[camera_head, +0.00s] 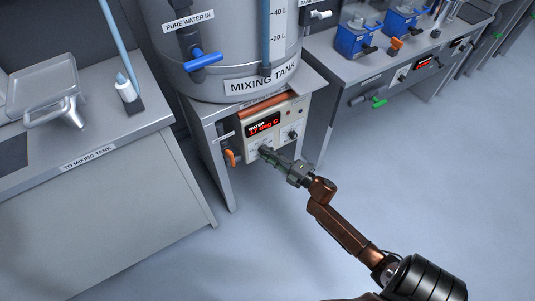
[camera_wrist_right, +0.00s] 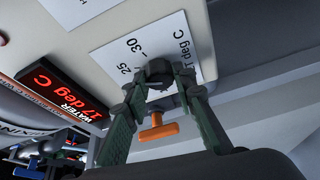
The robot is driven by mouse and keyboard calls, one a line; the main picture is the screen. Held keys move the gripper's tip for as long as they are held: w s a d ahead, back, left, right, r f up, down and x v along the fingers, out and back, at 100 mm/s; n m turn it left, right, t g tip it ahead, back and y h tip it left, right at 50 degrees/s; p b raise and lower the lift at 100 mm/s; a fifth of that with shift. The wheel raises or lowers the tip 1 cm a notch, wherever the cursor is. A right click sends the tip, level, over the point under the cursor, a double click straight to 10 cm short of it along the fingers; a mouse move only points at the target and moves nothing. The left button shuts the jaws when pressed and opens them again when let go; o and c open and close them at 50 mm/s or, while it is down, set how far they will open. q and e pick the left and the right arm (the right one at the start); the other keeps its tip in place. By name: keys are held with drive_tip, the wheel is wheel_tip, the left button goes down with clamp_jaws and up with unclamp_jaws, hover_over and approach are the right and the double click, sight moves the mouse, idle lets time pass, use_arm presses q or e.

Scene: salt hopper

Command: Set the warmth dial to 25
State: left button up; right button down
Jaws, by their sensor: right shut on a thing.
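The warmth dial (camera_wrist_right: 160,70) is a dark round knob on a white scale plate (camera_wrist_right: 118,50) in the right wrist view, with marks such as 25 and 30 visible. My right gripper (camera_wrist_right: 162,90) is shut on the dial, one finger on each side. In the head view my right gripper (camera_head: 272,155) reaches the front of the control panel (camera_head: 285,121) and hides most of the dial. The red display (camera_head: 263,126) reads WATER 17 deg C, also in the right wrist view (camera_wrist_right: 62,92). The dial's pointer cannot be made out. My left gripper is not in view.
An orange-handled valve (camera_head: 230,158) sits just left of the dial. A small black knob (camera_head: 292,135) is on the panel's right. The mixing tank (camera_head: 225,50) stands above. A bench (camera_head: 100,140) stands left; floor in front is clear.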

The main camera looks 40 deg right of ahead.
idle(0.3)
drive_tip(key=c, duration=1.6)
unclamp_jaws()
drive_tip(key=s+d, duration=0.1)
drive_tip(key=s, duration=1)
drive_tip(key=shift+s+d+f, duration=0.35)
drive_tip(key=shift+s+f, duration=0.05)
drive_tip(key=shift+f, duration=0.05)
drive_tip(key=shift+f, duration=0.1)
